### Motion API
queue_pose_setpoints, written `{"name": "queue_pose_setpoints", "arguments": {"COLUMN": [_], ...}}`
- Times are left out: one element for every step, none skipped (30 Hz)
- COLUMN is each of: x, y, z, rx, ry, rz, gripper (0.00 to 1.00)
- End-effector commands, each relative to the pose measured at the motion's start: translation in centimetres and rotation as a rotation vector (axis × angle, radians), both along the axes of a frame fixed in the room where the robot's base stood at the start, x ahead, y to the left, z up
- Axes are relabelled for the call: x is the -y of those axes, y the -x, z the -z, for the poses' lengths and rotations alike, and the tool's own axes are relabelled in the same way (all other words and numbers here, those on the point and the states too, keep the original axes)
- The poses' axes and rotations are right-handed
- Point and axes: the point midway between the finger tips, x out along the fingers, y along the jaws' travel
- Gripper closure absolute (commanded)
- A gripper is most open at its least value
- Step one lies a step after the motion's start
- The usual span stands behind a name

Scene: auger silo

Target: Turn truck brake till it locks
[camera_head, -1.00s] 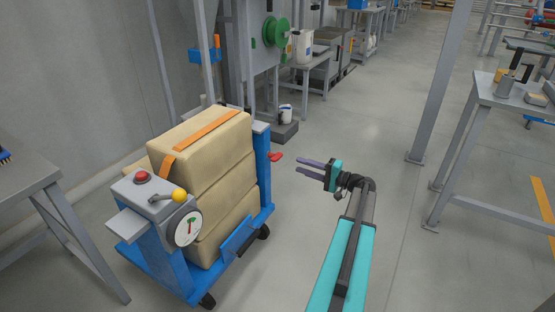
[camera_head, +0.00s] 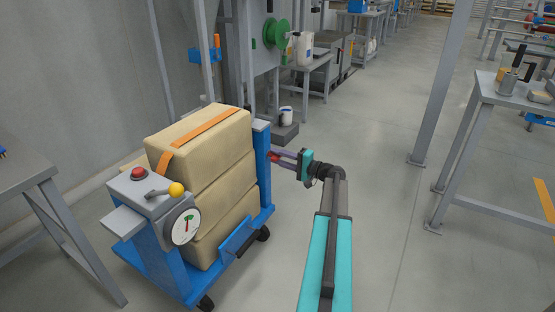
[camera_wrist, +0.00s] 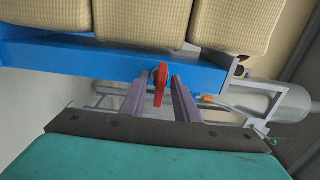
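The truck (camera_head: 178,275) is a blue frame on castors at the left of the head view, loaded with tan sacks. Its brake is a red handle (camera_wrist: 161,84) on the blue post, seen in the wrist view between my two fingers. In the head view the red brake handle (camera_head: 274,157) shows at the post's right side, partly covered by the fingers. My gripper (camera_head: 275,156) points left at the post, its fingers on either side of the handle. In the wrist view the fingers (camera_wrist: 158,95) stand apart, with a gap to the handle on each side.
The truck's grey control box (camera_head: 150,193) has a red button, a yellow-knobbed lever and a round dial. A grey table (camera_head: 30,180) stands at the left, a post (camera_head: 440,90) and bench at the right. The floor between is clear.

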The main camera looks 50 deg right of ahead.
Motion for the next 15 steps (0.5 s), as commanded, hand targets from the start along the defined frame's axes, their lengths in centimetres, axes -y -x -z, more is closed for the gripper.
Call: {"name": "queue_pose_setpoints", "arguments": {"x": [-0.03, -0.04, -0.04, -0.04, -0.05, -0.04, -0.04, -0.03, -0.03, -0.03, -0.02, -0.02, -0.02, -0.01, -0.01], "y": [-0.15, -0.19, -0.21, -0.21, -0.2, -0.2, -0.19, -0.18, -0.17, -0.17, -0.16, -0.15, -0.15, -0.14, -0.14], "z": [0.01, -0.01, -0.02, -0.03, -0.04, -0.05, -0.05, -0.05, -0.05, -0.05, -0.05, -0.05, -0.05, -0.05, -0.04], "rx": [0.0, 0.0, 0.0, 0.0, 0.0, 0.0, 0.0, 0.0, 0.0, 0.0, 0.0, 0.0, 0.0, 0.0, 0.0], "ry": [0.0, 0.0, 0.0, 0.0, 0.0, 0.0, 0.0, 0.0, 0.0, 0.0, 0.0, 0.0, 0.0, 0.0, 0.0], "rz": [0.0, 0.0, 0.0, 0.0, 0.0, 0.001, 0.001, 0.001, 0.001, 0.001, 0.001, 0.001, 0.001, 0.001, 0.001], "gripper": [0.72, 0.72, 0.72, 0.72, 0.72, 0.72, 0.72, 0.72, 0.72, 0.75, 0.8, 0.87, 0.92, 0.97, 1.0]}}
